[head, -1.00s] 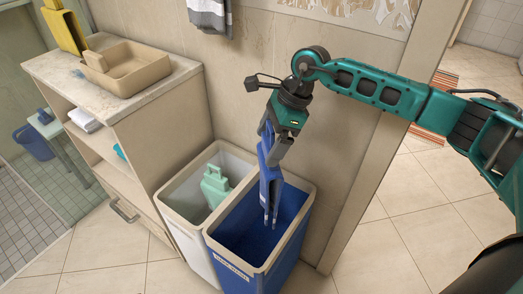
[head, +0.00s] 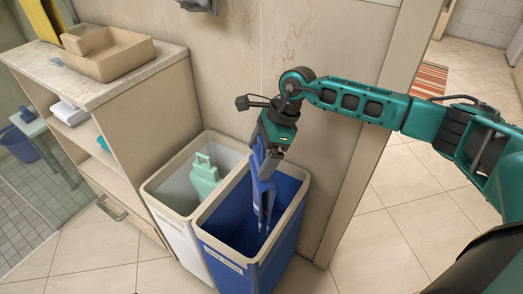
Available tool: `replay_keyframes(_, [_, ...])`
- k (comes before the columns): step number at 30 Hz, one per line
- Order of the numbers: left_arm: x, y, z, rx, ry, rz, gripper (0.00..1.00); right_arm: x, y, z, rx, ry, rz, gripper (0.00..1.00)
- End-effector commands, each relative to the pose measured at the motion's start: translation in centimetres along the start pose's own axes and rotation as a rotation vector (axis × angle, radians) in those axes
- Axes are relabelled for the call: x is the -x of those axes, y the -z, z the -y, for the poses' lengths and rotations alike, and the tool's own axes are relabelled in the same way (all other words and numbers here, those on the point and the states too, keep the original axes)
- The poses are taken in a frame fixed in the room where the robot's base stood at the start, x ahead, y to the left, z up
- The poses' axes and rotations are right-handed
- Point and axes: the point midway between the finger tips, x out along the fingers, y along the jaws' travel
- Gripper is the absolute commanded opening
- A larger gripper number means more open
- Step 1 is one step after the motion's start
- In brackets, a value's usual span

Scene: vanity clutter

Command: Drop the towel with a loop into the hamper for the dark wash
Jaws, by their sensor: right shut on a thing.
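My right gripper (head: 266,149) is shut on a blue towel (head: 263,196), which hangs down folded and narrow. The towel is over the blue hamper (head: 270,266), and its lower end shows inside the opening. The blue hamper has a label on its front, too small to read surely, which looks like "DARK WASH". Whether the held towel has a loop is hard to tell, as the gripper covers its top. My left gripper is not in view.
A cabinet (head: 158,112) with a beige basin (head: 108,60) is at left. A door frame and wall stand close behind the hampers.

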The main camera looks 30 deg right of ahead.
Motion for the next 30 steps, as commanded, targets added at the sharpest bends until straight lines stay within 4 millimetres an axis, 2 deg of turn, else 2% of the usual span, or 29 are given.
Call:
replay_keyframes(5, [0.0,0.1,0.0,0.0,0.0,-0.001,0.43,0.1,-0.1,0.0,0.0,0.001,0.001,0.43])
replay_keyframes(6, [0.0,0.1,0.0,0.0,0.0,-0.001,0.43,0.1,-0.1,0.0,0.0,0.001,0.001,0.98])
replay_keyframes(7, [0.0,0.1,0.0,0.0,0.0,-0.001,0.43,0.1,-0.1,0.0,0.0,0.001,0.001,1.0])
replay_keyframes(14, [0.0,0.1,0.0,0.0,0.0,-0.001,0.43,0.1,0.0,0.0,0.0,0.0,0.0,1.0])
replay_keyframes(17, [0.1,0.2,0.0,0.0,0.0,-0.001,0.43,0.8,-0.1,0.1,0.0,0.002,0.0,1.0])
replay_keyframes(20, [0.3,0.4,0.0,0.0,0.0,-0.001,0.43,2.3,-0.1,0.1,0.001,0.004,0.0,1.0])
replay_keyframes(30, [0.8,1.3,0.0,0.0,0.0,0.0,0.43,9.7,-0.1,0.1,0.0,0.004,0.0,1.0])
